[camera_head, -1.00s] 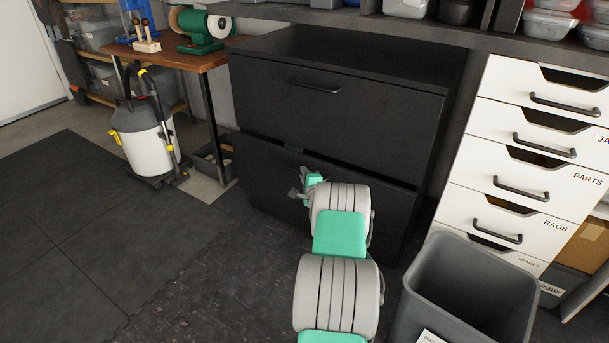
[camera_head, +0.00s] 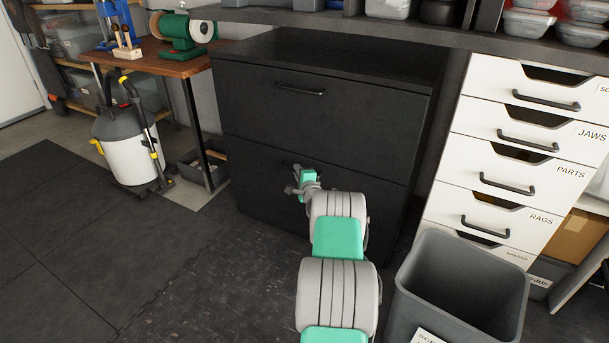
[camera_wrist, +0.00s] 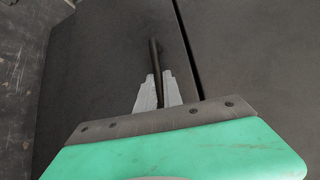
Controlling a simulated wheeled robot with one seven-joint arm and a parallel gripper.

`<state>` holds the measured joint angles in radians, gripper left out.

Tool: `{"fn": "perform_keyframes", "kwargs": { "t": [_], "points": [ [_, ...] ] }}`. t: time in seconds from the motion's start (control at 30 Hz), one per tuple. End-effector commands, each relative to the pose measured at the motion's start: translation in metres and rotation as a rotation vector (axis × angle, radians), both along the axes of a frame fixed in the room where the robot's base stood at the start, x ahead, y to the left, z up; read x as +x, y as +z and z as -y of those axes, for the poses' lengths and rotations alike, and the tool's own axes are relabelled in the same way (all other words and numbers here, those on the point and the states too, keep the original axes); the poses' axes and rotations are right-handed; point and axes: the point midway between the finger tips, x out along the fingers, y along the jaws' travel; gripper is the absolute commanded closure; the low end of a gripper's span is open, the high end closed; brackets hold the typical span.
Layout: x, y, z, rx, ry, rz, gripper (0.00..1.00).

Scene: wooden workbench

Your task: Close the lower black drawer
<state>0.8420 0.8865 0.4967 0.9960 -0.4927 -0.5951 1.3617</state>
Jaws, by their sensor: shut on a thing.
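The lower black drawer (camera_head: 255,195) is the bottom front of the black cabinet in the head view. Its face looks level with the upper drawer (camera_head: 345,110), with a thin dark seam between them. My gripper (camera_head: 297,188) is at the lower drawer's front, near its top edge. In the wrist view, my gripper (camera_wrist: 158,88) has its grey fingers closed around the dark bar handle (camera_wrist: 153,55) of the lower drawer (camera_wrist: 95,70). In the head view my arm and gripper hide most of this handle and part of the drawer front.
A grey bin (camera_head: 462,290) stands at the right, in front of a white drawer unit (camera_head: 480,185). A vacuum cleaner (camera_head: 128,145) and a wooden bench (camera_head: 150,62) are at the left. The floor left of my arm is clear.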

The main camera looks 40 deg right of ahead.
Motion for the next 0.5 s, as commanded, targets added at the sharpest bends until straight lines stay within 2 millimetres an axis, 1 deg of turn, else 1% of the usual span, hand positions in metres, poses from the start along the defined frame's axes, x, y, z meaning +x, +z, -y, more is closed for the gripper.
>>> {"fn": "perform_keyframes", "kwargs": {
  "t": [0.03, 0.23, 0.27, 0.33, 0.37, 0.5],
  "points": [
    [-0.0006, 0.0010, 0.0033, -0.005, -0.006, -0.001, 1.00],
    [-0.0011, 0.0020, 0.0045, -0.008, -0.008, 0.000, 1.00],
    [-0.0012, 0.0021, 0.0047, -0.008, -0.008, 0.000, 0.88],
    [-0.0014, 0.0024, 0.0051, -0.008, -0.009, 0.000, 0.83],
    [-0.0014, 0.0025, 0.0050, -0.008, -0.009, 0.000, 0.81],
    [-0.0011, 0.0036, 0.0052, -0.009, -0.008, 0.002, 0.81]
  ]
}}
